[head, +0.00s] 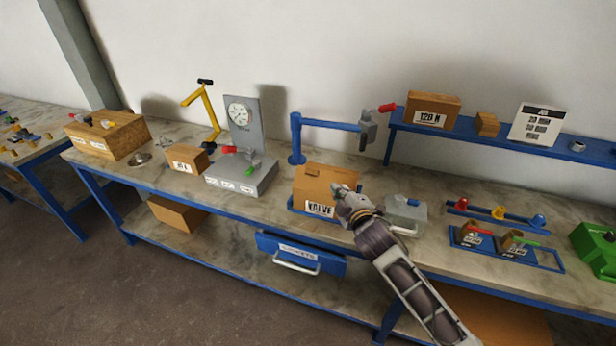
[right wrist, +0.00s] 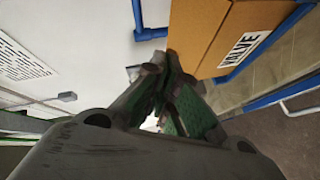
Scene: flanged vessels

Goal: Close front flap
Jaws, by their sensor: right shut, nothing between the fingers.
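A brown cardboard box (head: 312,186) with a white label reading VALVE stands in a blue frame on the bench. I cannot clearly make out a separate front flap on it. My right gripper (head: 340,190) is shut and empty at the box's right front, covering part of that side. The box (right wrist: 208,30) also shows in the right wrist view, just beyond and to the right of the shut fingertips (right wrist: 168,68). Whether they touch the cardboard I cannot tell. My left gripper is not in view.
A grey container (head: 406,212) stands just right of my right gripper. A blue arm fixture (head: 330,124) rises behind the box. A grey gauge stand (head: 242,130) is to the left. A blue drawer (head: 300,254) hangs below the bench top.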

